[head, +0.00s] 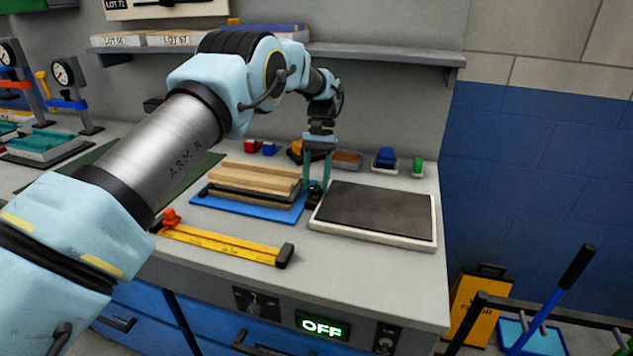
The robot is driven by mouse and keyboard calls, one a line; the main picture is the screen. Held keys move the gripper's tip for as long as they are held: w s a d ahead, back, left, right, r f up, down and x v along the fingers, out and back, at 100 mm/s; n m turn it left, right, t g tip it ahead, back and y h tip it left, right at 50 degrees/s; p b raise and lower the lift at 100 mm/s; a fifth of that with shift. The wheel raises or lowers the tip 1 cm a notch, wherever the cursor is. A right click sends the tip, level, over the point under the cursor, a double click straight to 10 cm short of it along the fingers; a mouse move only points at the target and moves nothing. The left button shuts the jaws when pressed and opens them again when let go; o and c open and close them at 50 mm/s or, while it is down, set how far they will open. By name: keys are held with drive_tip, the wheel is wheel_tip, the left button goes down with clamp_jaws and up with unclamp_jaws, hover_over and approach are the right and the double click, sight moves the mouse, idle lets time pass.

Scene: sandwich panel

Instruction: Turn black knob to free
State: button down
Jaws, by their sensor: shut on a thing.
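My gripper (316,181) points down at the back middle of the bench, between a stack of panels and a dark slab. Its two teal fingers are shut on a small black knob (314,197), which sits low between the stack and the slab. The fingers cover part of the knob, and its marking is too small to read. Two other dark knobs show on the bench front: one on a black plate (255,303) and one at the right (385,343).
The layered stack (255,178) lies on a blue board left of my gripper. The dark slab in a pale frame (378,209) is close on the right. A yellow rule (220,243) lies in front. A green OFF display (322,327) is on the bench front. A shelf (385,53) runs behind.

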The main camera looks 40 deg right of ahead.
drive_tip(key=n+h, duration=0.1)
drive_tip(key=n, duration=0.2)
drive_tip(key=n+g+h, duration=0.1)
drive_tip(key=n, duration=0.2)
drive_tip(key=shift+w+a+n+g, duration=0.15)
drive_tip(key=shift+a+n+g, duration=0.05)
drive_tip(key=shift+n+g, duration=0.1)
idle(0.5)
drive_tip(key=shift+c, duration=1.7)
unclamp_jaws()
drive_tip(key=b+v, duration=0.2)
drive_tip(key=v, duration=0.8)
drive_tip(key=shift+r, duration=0.4)
drive_tip(key=shift+w, duration=0.15)
